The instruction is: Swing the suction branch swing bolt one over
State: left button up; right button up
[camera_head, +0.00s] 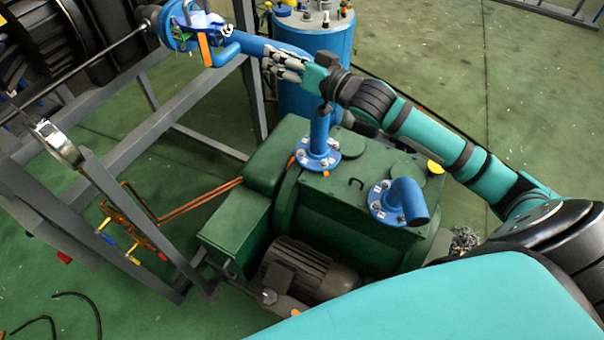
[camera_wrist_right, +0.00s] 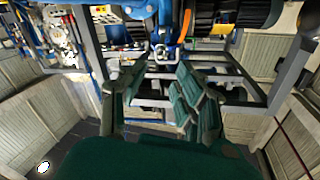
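The blue suction branch (camera_head: 250,44) runs from a round blue flange (camera_head: 176,28) at the upper left to the green pump. Small bright metal fittings (camera_head: 203,20) sit at the flange, with an orange handle (camera_head: 205,50) just below. I cannot single out which fitting is the swing bolt. My right gripper (camera_head: 274,64) overlaps the pipe in the head view, right of the flange; contact cannot be told. In the right wrist view its fingers (camera_wrist_right: 152,92) are spread and empty, with the blue pipe (camera_wrist_right: 165,14) and orange handle (camera_wrist_right: 184,24) beyond. My left gripper is not in view.
The green pump (camera_head: 345,200) stands below, with a blue elbow (camera_head: 408,198) on top. A blue drum (camera_head: 315,42) stands behind the pipe. A grey steel frame (camera_head: 190,92) fills the left side. Green floor (camera_head: 520,100) is clear at the right.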

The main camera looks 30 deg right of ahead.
jog(key=s+a+f+g+h, duration=0.1)
jog(key=s+f+g+h, duration=0.1)
jog(key=s+f, duration=0.5)
jog(key=s+a+f+g+h, duration=0.1)
jog(key=s+f+g+h, duration=0.1)
jog(key=s+f, duration=0.5)
notch_tip(320, 180, down, 5)
jog(key=shift+a+f+g+h+b, duration=0.15)
jog(key=shift+a+g+h+b, duration=0.2)
jog(key=shift+g, duration=0.45)
